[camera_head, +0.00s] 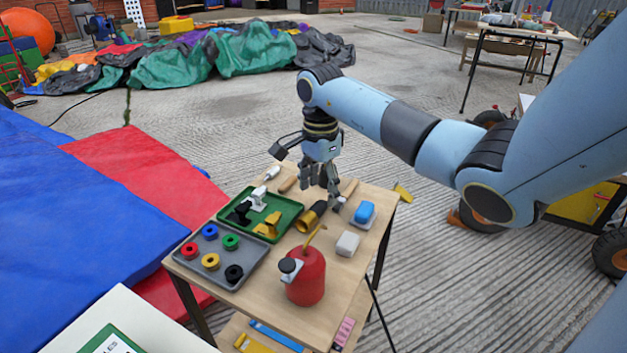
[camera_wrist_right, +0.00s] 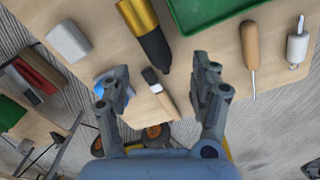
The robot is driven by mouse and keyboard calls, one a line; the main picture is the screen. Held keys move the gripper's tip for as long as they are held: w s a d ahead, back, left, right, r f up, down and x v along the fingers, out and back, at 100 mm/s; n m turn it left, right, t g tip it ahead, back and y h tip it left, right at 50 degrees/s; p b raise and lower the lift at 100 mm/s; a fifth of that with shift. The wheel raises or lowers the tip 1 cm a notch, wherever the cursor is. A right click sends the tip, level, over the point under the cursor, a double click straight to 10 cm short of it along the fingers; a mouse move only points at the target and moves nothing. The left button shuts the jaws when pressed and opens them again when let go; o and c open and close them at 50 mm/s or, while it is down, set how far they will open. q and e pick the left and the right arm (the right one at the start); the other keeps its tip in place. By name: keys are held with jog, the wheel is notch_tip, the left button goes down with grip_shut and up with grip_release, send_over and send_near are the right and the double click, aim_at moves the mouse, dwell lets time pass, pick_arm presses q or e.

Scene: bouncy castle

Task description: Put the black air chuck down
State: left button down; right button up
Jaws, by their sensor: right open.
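A small black fitting, which looks like the black air chuck (camera_head: 240,212), lies in the left part of the green tray (camera_head: 289,221) on the wooden table. A white fitting (camera_head: 258,198) and a yellow one (camera_head: 267,227) lie beside it in the tray. My right gripper (camera_head: 322,190) is open and empty, pointing down over the table to the right of the tray. In the right wrist view its spread fingers (camera_wrist_right: 160,88) are on either side of a wooden-handled brush (camera_wrist_right: 160,95), with nothing held. The green tray's corner (camera_wrist_right: 215,12) shows there too. My left gripper is not in view.
A gold-and-black nozzle (camera_head: 311,215), a blue block (camera_head: 364,213), a white block (camera_head: 347,244) and a red can (camera_head: 306,279) stand right of the trays. A grey tray (camera_head: 228,284) holds several coloured rings. A wooden-handled tool (camera_wrist_right: 250,50) lies near the gripper.

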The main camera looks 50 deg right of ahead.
aim_at(323, 202)
jog(key=f, duration=0.4)
jog(key=shift+s+d+f+b, duration=0.15)
jog(key=shift+s+f+b, duration=0.1)
jog(key=shift+b, duration=0.15)
jog(key=shift+r, duration=0.1)
grip_shut()
